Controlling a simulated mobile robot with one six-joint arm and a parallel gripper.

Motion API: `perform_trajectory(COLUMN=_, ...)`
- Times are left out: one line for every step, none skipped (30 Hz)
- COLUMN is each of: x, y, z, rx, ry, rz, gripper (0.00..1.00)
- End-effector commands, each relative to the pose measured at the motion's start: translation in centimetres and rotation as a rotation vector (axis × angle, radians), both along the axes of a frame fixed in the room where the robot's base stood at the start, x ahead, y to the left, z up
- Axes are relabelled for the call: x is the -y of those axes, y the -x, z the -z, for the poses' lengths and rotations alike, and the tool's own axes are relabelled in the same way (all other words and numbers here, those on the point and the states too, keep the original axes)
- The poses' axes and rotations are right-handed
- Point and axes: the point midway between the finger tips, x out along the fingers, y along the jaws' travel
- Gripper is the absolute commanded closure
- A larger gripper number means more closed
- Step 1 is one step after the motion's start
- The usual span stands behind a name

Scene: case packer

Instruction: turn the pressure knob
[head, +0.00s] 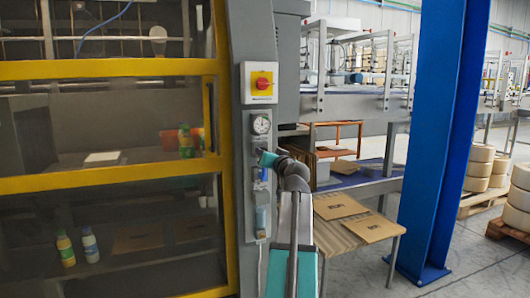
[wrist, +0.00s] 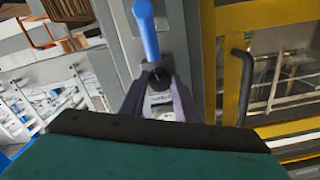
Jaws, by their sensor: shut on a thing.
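The pressure knob (wrist: 158,79) is a small black knob on the grey machine column, seen in the wrist view between my fingers. My gripper (wrist: 160,92) is shut on it, with one finger on each side. In the head view my gripper (head: 262,157) reaches the column just below the round pressure gauge (head: 261,124) and hides the knob. The blue filter bowl (wrist: 146,30) is beside the knob in the wrist view, and below my gripper in the head view. The knob's turned angle cannot be told.
A red and yellow switch (head: 262,82) sits above the gauge. The yellow-framed guard door (head: 110,185) with its dark handle (wrist: 245,85) is close beside the column. A slatted table (head: 333,235) with flat cartons stands right of my arm. A blue post (head: 440,140) stands farther right.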

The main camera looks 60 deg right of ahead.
Motion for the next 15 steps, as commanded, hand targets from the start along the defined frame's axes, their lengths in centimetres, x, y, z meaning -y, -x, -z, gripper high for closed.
perform_trajectory(x=-0.03, y=-0.01, z=-0.02, rx=0.006, ry=-0.009, rz=0.000, gripper=0.94)
perform_trajectory(x=-0.03, y=-0.01, z=0.01, rx=0.009, ry=-0.013, rz=0.000, gripper=0.94)
perform_trajectory(x=-0.03, y=-0.02, z=0.03, rx=0.011, ry=-0.016, rz=0.000, gripper=0.94)
perform_trajectory(x=-0.02, y=-0.03, z=0.05, rx=0.011, ry=-0.016, rz=0.000, gripper=0.94)
perform_trajectory(x=-0.03, y=-0.03, z=0.06, rx=0.011, ry=-0.016, rz=-0.001, gripper=0.94)
perform_trajectory(x=-0.02, y=-0.03, z=0.07, rx=0.011, ry=-0.016, rz=-0.001, gripper=0.94)
perform_trajectory(x=-0.03, y=-0.04, z=0.07, rx=0.011, ry=-0.016, rz=-0.001, gripper=0.94)
perform_trajectory(x=-0.03, y=-0.03, z=0.06, rx=0.010, ry=-0.015, rz=-0.001, gripper=0.94)
perform_trajectory(x=-0.03, y=-0.04, z=0.07, rx=0.010, ry=-0.015, rz=-0.001, gripper=0.94)
perform_trajectory(x=-0.03, y=-0.03, z=0.06, rx=0.010, ry=-0.015, rz=-0.001, gripper=0.94)
perform_trajectory(x=-0.03, y=-0.04, z=0.07, rx=0.010, ry=-0.015, rz=-0.001, gripper=0.70)
perform_trajectory(x=-0.03, y=-0.03, z=0.06, rx=0.010, ry=-0.015, rz=-0.001, gripper=0.63)
perform_trajectory(x=-0.03, y=-0.03, z=0.06, rx=0.010, ry=-0.015, rz=-0.001, gripper=0.58)
perform_trajectory(x=-0.04, y=-0.04, z=0.06, rx=0.010, ry=-0.014, rz=-0.001, gripper=0.53)
perform_trajectory(x=-0.03, y=-0.03, z=0.05, rx=0.010, ry=-0.014, rz=-0.001, gripper=0.53)
